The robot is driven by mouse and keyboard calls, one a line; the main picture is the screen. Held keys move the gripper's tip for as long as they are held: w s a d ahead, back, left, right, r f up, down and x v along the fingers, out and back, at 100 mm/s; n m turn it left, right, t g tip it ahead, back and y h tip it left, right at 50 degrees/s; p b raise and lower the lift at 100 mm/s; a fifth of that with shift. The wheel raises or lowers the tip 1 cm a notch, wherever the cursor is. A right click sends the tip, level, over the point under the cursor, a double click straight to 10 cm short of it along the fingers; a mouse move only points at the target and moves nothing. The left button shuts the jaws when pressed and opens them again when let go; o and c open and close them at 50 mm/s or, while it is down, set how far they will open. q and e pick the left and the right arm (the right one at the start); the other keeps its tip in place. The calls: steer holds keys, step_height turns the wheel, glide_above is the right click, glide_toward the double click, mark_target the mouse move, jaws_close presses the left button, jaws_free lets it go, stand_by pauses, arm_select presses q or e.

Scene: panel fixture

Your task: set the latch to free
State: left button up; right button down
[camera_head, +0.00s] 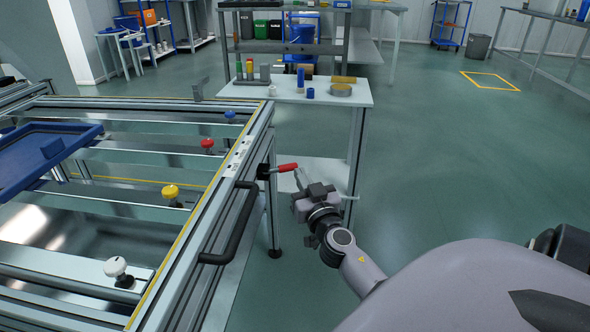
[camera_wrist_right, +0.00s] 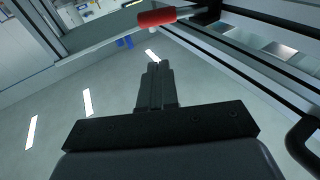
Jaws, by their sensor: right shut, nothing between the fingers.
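The latch has a red grip (camera_head: 287,167) on a dark mount at the fixture's right side rail. The grip points right, out from the rail. My right gripper (camera_head: 299,178) is just below and right of the grip's tip, with its fingers closed and empty. In the right wrist view the shut fingers (camera_wrist_right: 155,75) point toward the red grip (camera_wrist_right: 157,17), with a visible gap between them. A small pale label strip (camera_head: 238,157) lies on the rail by the latch; its text is too small to read. My left gripper is not in view.
A black bar handle (camera_head: 232,228) runs along the rail's near side. Red (camera_head: 207,145), yellow (camera_head: 170,192), white (camera_head: 115,267) and blue knobs stand inside the frame. A blue tray (camera_head: 40,170) sits at left. A table (camera_head: 300,93) stands behind; floor to the right is clear.

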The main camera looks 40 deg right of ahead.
mark_target(285, 168)
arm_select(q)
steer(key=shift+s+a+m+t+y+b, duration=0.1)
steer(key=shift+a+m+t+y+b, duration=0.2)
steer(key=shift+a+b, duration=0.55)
arm_select(e)
steer(key=w, duration=0.1)
steer(key=w+d+f, duration=0.1)
steer(key=w, duration=0.1)
steer(key=w+d+f, duration=0.1)
steer(key=shift+w, duration=0.4)
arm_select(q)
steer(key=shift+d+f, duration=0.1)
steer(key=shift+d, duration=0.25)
